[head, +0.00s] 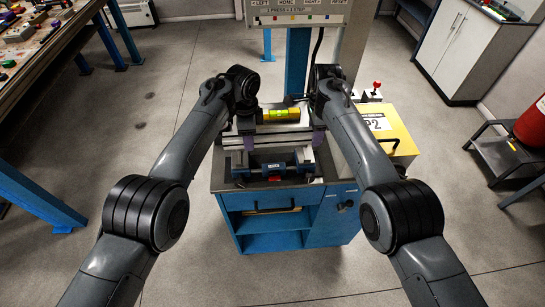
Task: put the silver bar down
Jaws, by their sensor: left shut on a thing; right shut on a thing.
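The silver bar (281,139) lies crosswise above the bench, between my two grippers. My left gripper (249,143) is shut on its left end, and my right gripper (317,139) is shut on its right end. The bar appears level, just beyond a blue and black vise-like fixture (272,167) in the picture. I cannot tell whether the bar touches anything beneath it. The fingertips are small and partly hidden by my wrists.
A yellow spirit level (283,115) is right behind the bar. The blue bench (229,204) has a grey top. A yellow case (397,128) stands to the right, and a control panel (297,7) is behind.

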